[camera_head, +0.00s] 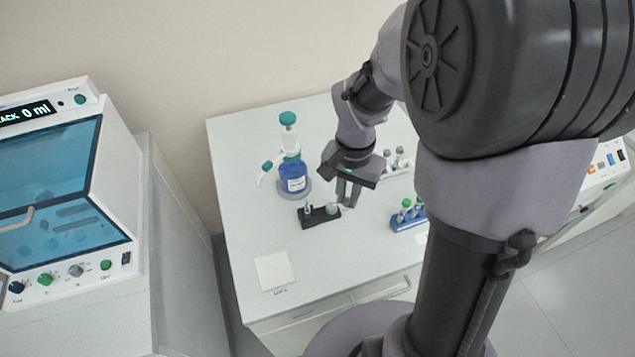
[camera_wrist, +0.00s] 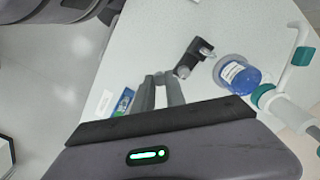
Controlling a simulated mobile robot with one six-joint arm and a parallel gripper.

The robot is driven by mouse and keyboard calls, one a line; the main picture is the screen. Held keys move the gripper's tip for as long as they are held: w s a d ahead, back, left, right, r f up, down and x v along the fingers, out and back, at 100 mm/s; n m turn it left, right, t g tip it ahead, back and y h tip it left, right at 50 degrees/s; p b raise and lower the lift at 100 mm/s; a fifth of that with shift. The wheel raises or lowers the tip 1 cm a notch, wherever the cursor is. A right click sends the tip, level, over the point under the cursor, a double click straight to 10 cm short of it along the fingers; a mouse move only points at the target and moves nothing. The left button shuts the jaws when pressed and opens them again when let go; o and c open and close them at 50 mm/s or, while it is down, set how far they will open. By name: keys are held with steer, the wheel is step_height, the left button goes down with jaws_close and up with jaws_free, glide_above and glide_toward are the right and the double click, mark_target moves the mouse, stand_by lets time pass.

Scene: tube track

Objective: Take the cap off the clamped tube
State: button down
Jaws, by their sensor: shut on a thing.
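The black clamp block (camera_head: 320,218) stands on the white bench, left of my gripper. A small upright tube (camera_head: 308,209) shows at its left end, and a grey round piece (camera_head: 332,208) is at its right end. The block (camera_wrist: 192,54) also shows in the wrist view, with the grey piece (camera_wrist: 183,71) at its near end. My gripper (camera_head: 347,204) points down beside the block, apart from the tube. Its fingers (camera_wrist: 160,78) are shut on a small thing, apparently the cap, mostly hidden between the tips.
A blue wash bottle (camera_head: 292,178) with a green top stands behind the clamp. A blue rack (camera_head: 408,219) with green-capped tubes is at right, and a pale rack (camera_head: 397,163) is behind it. A white labelled square (camera_head: 275,271) lies at front left, with clear bench around it.

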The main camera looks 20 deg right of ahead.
steer(key=s+d+r+p, duration=0.3)
steer(key=s+d, duration=0.1)
steer(key=shift+r, duration=0.25)
steer(key=shift+s+d, duration=0.1)
stand_by(0.3)
